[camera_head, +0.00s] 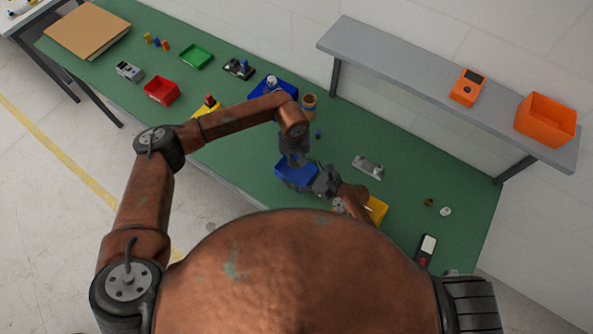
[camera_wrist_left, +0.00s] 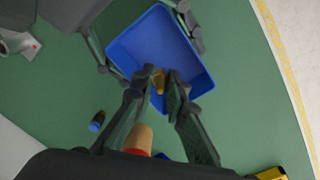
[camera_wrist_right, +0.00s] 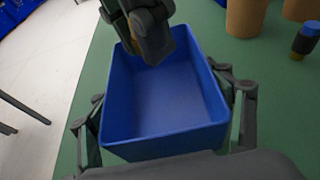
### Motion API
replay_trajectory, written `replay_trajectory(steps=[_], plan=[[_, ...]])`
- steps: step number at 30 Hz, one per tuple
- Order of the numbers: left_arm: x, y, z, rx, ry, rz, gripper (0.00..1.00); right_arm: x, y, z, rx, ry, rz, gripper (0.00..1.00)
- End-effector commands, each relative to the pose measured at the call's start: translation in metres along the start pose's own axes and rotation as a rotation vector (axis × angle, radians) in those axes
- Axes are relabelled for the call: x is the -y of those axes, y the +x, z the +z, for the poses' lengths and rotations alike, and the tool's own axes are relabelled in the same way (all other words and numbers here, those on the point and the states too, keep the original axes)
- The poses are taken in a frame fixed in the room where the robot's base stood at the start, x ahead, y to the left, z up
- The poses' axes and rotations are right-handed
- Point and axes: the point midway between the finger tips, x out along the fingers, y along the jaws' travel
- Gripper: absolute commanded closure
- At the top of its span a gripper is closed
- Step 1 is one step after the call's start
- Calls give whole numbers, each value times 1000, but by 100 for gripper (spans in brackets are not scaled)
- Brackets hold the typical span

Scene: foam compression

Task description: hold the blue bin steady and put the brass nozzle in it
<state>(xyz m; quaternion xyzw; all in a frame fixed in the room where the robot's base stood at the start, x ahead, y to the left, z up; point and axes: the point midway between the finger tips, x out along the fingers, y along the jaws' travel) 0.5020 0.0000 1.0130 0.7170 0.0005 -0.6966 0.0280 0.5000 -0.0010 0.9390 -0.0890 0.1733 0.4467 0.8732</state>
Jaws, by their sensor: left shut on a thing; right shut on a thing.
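The blue bin (camera_head: 291,176) stands on the green table in front of me. It also shows in the left wrist view (camera_wrist_left: 140,43) and the right wrist view (camera_wrist_right: 165,138). My right gripper (camera_head: 322,181) is shut on the bin, with a finger on each of two opposite sides. My left gripper (camera_head: 295,159) points down over the bin. It is shut on the small brass nozzle (camera_wrist_left: 159,82), which shows between its fingertips above the bin. The fingers partly hide the nozzle. The bin floor that shows is empty.
A brown cylindrical thing (camera_head: 309,103) and a small blue-capped item (camera_head: 318,134) stand behind the bin. A grey metal part (camera_head: 368,166) lies to the right. A yellow bin (camera_head: 377,209) is near my right arm. A grey shelf (camera_head: 430,85) spans the back.

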Motion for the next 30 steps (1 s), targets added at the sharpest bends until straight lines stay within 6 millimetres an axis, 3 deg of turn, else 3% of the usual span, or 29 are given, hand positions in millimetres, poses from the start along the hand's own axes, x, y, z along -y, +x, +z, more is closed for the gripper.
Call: replay_trajectory(steps=[15,25,26,30], plan=[[2,33,1,0,-1,-1,100,-1,0,-3,-5,2,2,52],[2,36,1,-1,0,-1,100,-1,0,-3,-5,2,2,52],[2,36,1,-1,0,-1,87,-1,0,-3,-5,2,3,52],[2,36,1,-1,0,-1,77,-1,0,-3,-6,2,3,52]])
